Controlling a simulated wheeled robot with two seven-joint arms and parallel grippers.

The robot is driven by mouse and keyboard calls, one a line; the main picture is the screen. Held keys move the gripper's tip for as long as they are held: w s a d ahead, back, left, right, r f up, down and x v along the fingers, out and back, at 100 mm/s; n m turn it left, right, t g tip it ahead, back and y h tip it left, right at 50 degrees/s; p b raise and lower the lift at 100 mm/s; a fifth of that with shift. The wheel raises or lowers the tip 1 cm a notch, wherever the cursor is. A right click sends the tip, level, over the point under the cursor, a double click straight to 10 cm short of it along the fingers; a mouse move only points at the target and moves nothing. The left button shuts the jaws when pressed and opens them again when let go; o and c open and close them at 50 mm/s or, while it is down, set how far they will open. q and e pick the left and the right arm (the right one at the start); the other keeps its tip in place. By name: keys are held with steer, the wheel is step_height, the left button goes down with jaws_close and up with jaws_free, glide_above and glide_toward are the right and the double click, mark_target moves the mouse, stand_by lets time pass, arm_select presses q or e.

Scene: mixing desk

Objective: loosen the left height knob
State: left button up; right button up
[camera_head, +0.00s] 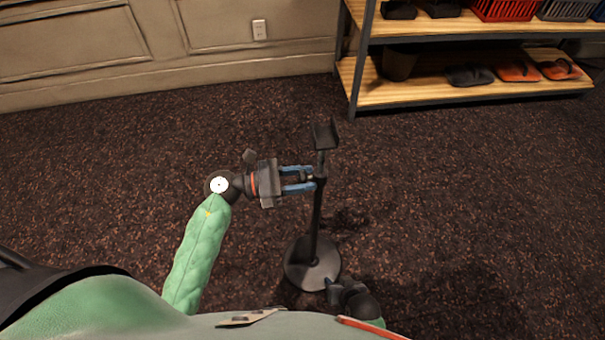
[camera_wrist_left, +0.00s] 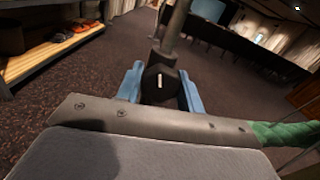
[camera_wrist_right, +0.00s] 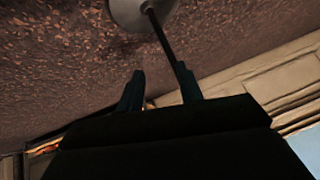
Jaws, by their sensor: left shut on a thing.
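A slim dark stand (camera_head: 317,213) rises upright from a round base (camera_head: 299,272) on the carpet, with a cradle-shaped top (camera_head: 324,134). My left gripper (camera_head: 314,178) reaches it from the left, its blue fingers at the upper pole. In the left wrist view the black height knob (camera_wrist_left: 160,83), with a pale mark on its face, sits between the two fingers, and the gripper is shut on it. My right gripper (camera_wrist_right: 160,82) has its fingers apart with nothing between them. It is low near the stand's base, and the right wrist view shows the stand's base and pole beyond the fingers.
A wooden shelf (camera_head: 460,90) with shoes and baskets stands against the wall at the back right. A panelled wall (camera_head: 150,75) runs along the back. Open carpet surrounds the stand. A dark table (camera_wrist_left: 235,45) shows farther off in the left wrist view.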

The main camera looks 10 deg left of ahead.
arm_select(q)
steer(key=shift+n, duration=0.3)
arm_select(e)
steer(key=shift+r, duration=0.75)
arm_select(q)
steer(key=o, duration=1)
arm_select(e)
steer(key=shift+a, duration=0.1)
arm_select(q)
steer(key=shift+a, duration=0.1)
steer(key=b+v, duration=0.1)
steer(key=v, duration=0.6)
steer(key=shift+a, duration=0.3)
arm_select(e)
step_height(320, 180, down, 6)
steer(key=shift+s, duration=0.4)
arm_select(q)
steer(key=shift+s, duration=0.1)
